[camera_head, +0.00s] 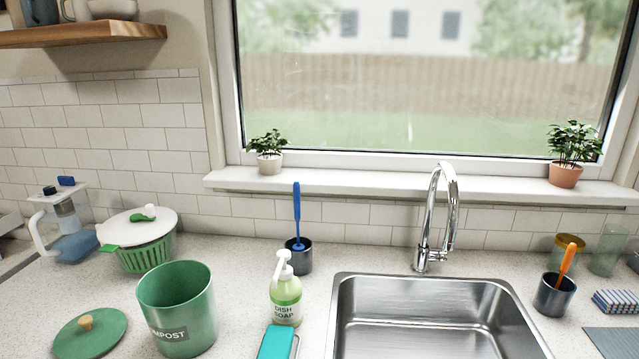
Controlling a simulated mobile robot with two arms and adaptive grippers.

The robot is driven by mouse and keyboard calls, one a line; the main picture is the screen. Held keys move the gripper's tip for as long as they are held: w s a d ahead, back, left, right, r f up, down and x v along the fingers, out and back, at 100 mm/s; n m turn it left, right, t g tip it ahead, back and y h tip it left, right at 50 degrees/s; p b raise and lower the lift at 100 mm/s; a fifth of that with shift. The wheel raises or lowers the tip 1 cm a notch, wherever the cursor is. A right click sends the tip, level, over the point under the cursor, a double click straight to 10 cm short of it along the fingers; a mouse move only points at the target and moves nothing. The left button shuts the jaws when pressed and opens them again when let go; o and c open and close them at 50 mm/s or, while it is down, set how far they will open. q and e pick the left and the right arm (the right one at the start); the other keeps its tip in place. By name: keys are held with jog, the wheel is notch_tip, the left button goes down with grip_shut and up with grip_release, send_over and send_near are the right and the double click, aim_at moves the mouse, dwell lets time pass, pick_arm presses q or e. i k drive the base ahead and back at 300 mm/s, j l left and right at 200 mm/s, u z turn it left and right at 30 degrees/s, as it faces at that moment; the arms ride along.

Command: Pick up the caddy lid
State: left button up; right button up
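The caddy lid (90,335) is a round green disc with a small wooden knob. It lies flat on the counter at the lower left in the head view, knob up. The green compost caddy (177,325) stands upright just to its right, open at the top and apart from the lid. Neither of my grippers shows in the head view.
A salad spinner (140,240) and a water pitcher (70,235) stand behind the lid. A dish soap bottle (286,300), a teal-topped item (277,343) and a brush holder (299,258) stand between the caddy and the sink (430,310). A wooden shelf (80,36) hangs upper left.

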aim_at(94, 333)
jog(key=u, duration=1.4)
jog(key=i+j+z, duration=0.35)
jog(key=j+z, duration=0.15)
jog(key=j, duration=0.15)
jog(key=i+j+z, duration=0.25)
jog(key=j, duration=0.15)
jog(key=k+l, duration=0.05)
jog(key=k, duration=0.05)
